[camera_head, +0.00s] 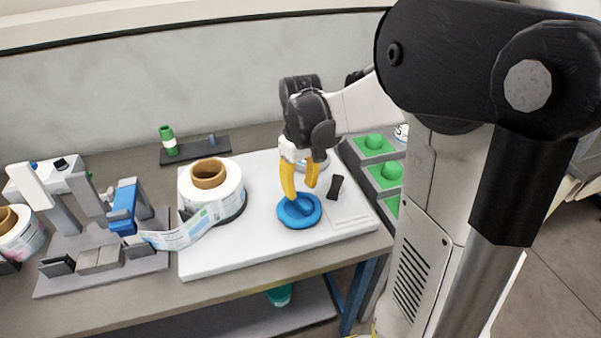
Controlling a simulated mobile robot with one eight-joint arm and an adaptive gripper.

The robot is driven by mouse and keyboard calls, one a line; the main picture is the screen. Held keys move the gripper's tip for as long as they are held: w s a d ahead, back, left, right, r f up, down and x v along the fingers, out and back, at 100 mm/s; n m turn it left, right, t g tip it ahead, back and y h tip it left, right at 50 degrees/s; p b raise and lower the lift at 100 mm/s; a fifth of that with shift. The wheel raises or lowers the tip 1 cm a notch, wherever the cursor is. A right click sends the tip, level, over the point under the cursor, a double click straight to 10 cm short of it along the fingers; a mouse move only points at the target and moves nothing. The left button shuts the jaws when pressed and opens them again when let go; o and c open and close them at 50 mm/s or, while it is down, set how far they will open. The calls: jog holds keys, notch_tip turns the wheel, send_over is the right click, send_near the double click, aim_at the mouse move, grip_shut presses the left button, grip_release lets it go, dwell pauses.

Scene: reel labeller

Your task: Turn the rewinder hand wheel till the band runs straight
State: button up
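The blue rewinder hand wheel (300,214) lies flat on the white rewinder plate (215,264), right of the label roll (229,191) with its brown core. The printed band (178,236) leaves the roll toward the lower left and reaches the blue labeller head (124,208). It looks slanted and twisted, not straight. My gripper (302,193) points down over the wheel. Its two yellow fingers are apart, with a gap between them. The left fingertip overlaps the wheel's far part in the picture; I cannot tell whether it touches. The right fingertip appears just behind the wheel.
A small black part (335,186) sits right of the wheel. Green trays (386,174) stand along the table's right side. A dark strip with a green spool (168,140) lies at the back. A second roll (17,236) is at far left, beside the labeller.

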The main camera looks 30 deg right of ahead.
aim_at(299, 201)
notch_tip(299, 201, up, 6)
jog(key=shift+r+p, duration=0.1)
jog(key=shift+p, duration=0.45)
dwell(0.7)
jog(key=f+p, duration=0.2)
jog(key=f, duration=0.2)
jog(key=f+p, duration=0.2)
jog(key=f, duration=0.2)
jog(key=f+p, duration=0.2)
jog(key=f, duration=0.2)
jog(key=shift+w+f, duration=0.15)
jog(key=shift+w, duration=0.1)
grip_shut()
